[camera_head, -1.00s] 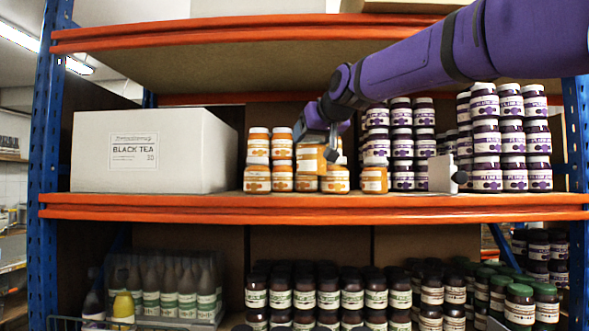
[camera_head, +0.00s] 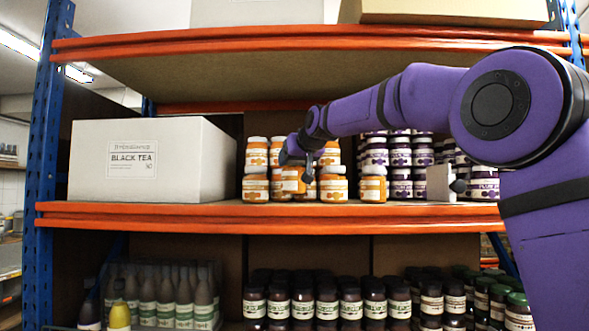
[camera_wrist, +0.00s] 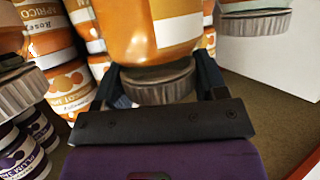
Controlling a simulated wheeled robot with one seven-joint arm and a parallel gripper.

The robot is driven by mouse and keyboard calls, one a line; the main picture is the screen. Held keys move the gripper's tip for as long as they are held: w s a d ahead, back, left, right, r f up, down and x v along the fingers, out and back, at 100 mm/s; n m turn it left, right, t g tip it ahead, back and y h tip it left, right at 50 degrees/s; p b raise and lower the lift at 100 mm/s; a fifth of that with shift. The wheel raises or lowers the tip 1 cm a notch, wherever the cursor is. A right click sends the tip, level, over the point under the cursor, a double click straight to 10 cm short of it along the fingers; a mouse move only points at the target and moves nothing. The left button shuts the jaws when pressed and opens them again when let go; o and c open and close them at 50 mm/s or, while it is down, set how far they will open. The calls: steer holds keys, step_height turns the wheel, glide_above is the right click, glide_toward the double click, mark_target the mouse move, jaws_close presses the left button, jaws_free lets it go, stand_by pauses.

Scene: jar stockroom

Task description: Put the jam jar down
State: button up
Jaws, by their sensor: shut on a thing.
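My gripper (camera_head: 308,168) is shut on an orange apricot jam jar (camera_head: 292,181) among the other apricot jars on the middle shelf (camera_head: 150,209). In the wrist view, the fingers (camera_wrist: 160,84) sit on both sides of the held jar's metal lid, and its orange glass body (camera_wrist: 150,28) fills the top. The wrist view shows the jars lid-down. In the head view, my arm partly covers the held jar. I cannot tell whether its base touches the shelf.
Stacked apricot jars (camera_head: 255,188) stand left of the held jar, and a single one (camera_head: 373,188) stands to the right. Plum jars (camera_head: 400,160) are farther right, near a pale divider (camera_head: 440,183). A black tea box (camera_head: 140,160) fills the shelf's left.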

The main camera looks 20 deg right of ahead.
steer(key=shift+s+f, duration=0.1)
steer(key=shift+f, duration=1)
steer(key=shift+f, duration=0.15)
steer(key=o, duration=1.5)
steer(key=shift+s+r, duration=0.15)
steer(key=shift+r, duration=0.05)
steer(key=v, duration=1.1)
steer(key=shift+s+r, duration=0.1)
steer(key=shift+s, duration=0.2)
